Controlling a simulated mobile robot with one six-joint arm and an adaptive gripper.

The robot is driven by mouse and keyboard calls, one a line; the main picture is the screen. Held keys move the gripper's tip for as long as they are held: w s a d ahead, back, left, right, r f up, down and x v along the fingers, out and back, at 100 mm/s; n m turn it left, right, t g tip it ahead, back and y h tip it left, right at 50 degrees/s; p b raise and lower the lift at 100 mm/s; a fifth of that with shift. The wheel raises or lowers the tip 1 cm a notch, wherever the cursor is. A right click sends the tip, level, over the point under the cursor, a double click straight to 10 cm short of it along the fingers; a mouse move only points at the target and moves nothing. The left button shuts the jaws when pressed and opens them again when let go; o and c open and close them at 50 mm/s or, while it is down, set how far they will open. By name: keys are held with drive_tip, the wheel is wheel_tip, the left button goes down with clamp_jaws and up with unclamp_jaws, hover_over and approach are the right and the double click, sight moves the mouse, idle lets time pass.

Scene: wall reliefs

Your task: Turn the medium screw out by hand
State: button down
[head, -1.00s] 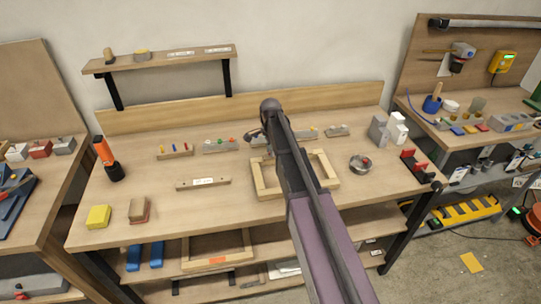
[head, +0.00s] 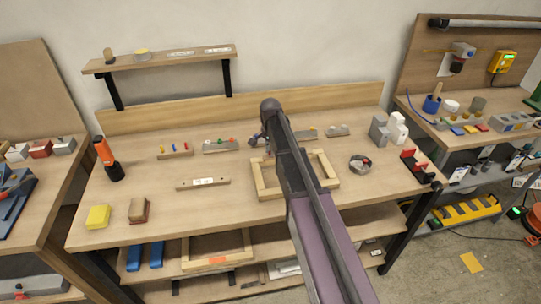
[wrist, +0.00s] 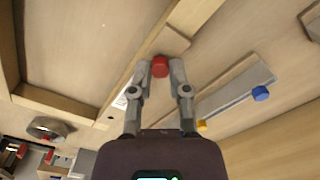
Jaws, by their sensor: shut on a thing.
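My gripper (wrist: 160,70) is shut on a red-headed screw (wrist: 160,66), with the head pinched between both fingertips. The screw's shaft is hidden, so I cannot tell from it whether any thread is still engaged. A grey metal block (wrist: 232,92) lies to the right of the fingers in the wrist view. It carries a blue-headed screw (wrist: 261,93) and a yellow-headed screw (wrist: 201,126). In the head view my gripper (head: 258,140) is at the back of the bench, by the wooden frame. My arm hides most of this spot there.
The wooden frame (head: 262,192) lies just in front of the gripper. A metal bowl (head: 360,165) stands to its right. A red and black rack (head: 415,168) stands at the right edge.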

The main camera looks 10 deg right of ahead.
drive_tip(key=shift+n, duration=1.7)
drive_tip(key=c, duration=0.8)
unclamp_jaws()
drive_tip(key=m, duration=0.5)
drive_tip(key=shift+m, duration=2.7)
